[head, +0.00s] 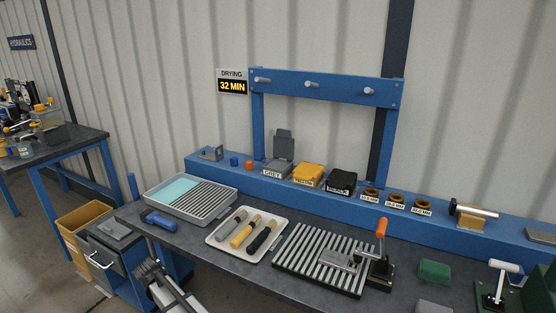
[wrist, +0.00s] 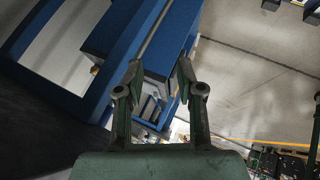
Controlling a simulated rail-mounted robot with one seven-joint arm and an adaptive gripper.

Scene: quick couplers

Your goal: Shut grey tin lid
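The grey tin (head: 276,169) stands on the blue shelf at the back of the bench, behind its GREY label. Its lid (head: 283,143) is open and stands upright at the tin's back. To its right are the yellow tin (head: 309,174) and the black tin (head: 342,181), both with lids down. My gripper (wrist: 158,76) is open and empty in the wrist view, its two fingers apart. The wrist view does not show the grey tin. In the head view, part of my arm shows at the bottom left, low in front of the bench and well away from the tin.
A blue frame with pegs (head: 325,87) rises behind the tins. Small orange and blue parts (head: 249,165) stand left of the grey tin. In front lie a tray with ribbed insert (head: 190,216), a tray of brushes (head: 268,251) and a slatted rack (head: 300,273) with an orange-handled clamp.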

